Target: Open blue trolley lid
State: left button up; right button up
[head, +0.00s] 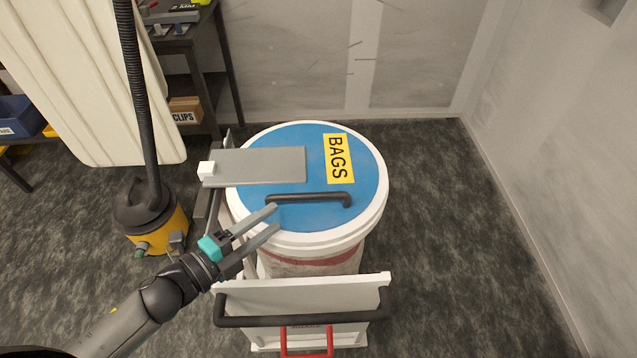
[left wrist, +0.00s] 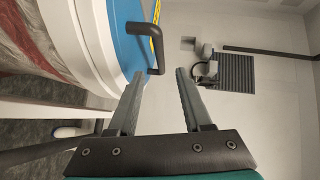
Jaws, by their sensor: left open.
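The blue lid (head: 283,216) with a white rim lies flat and closed on the round drum of the trolley (head: 300,264). It bears a yellow "BAGS" label (head: 339,158), a grey plate (head: 262,165) and a black bar handle (head: 309,198). My left gripper (head: 276,219) is open and empty at the lid's near left edge, beside the left end of the handle. In the left wrist view the handle (left wrist: 155,66) shows just ahead of the two fingertips (left wrist: 158,76), apart from them. My right gripper is out of view.
A white panel with a black push bar (head: 300,321) and a red bar (head: 306,340) stands at the trolley's near side. A yellow vacuum (head: 155,220) with a black hose stands left. A shelf (head: 205,90) is behind. Bare floor (head: 450,230) lies right, up to the wall.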

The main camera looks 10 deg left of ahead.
aim_at(308, 194)
pick_arm(q)
jog(key=x, duration=0.2)
jog(key=shift+w+d, duration=0.1)
jog(key=shift+w, duration=0.15)
jog(key=x, duration=0.3)
jog(key=shift+w+d, duration=0.1)
jog(key=shift+w, duration=0.15)
jog(key=x, duration=0.5)
jog(key=shift+w+d+f, duration=0.1)
jog(key=shift+w+d, duration=0.05)
jog(key=shift+w, duration=0.15)
jog(key=shift+x, duration=0.8)
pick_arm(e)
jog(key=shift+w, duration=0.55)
pick_arm(q)
jog(key=shift+c, duration=0.3)
grip_shut()
